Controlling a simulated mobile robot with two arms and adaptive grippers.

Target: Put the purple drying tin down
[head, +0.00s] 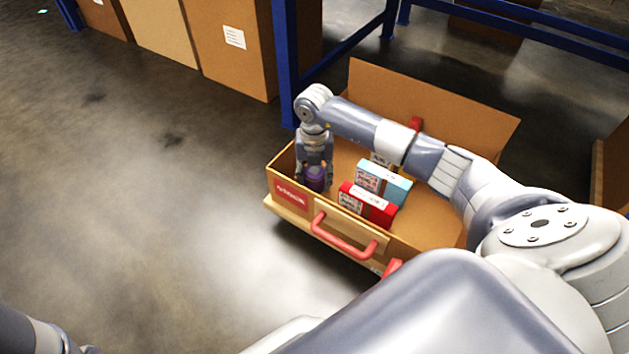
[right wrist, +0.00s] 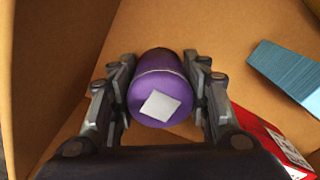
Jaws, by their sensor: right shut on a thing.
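The purple drying tin (head: 316,178) is inside an open cardboard box (head: 430,226), near its left corner. In the right wrist view the purple tin (right wrist: 160,88) shows a white square label on it and a pale line around its body. My right gripper (head: 315,182) reaches down into the box. Its two fingers (right wrist: 160,95) press on the tin from both sides. Whether the tin touches the box floor, I cannot tell. Of my left arm only a part shows at the lower left; its gripper is not clearly seen.
A red box (head: 367,205) and a light blue box (head: 384,182) stand in the cardboard box, right of the tin. A red handle (head: 343,236) is on the front. A blue rack post (head: 286,65) stands behind. Bare box floor shows around the tin.

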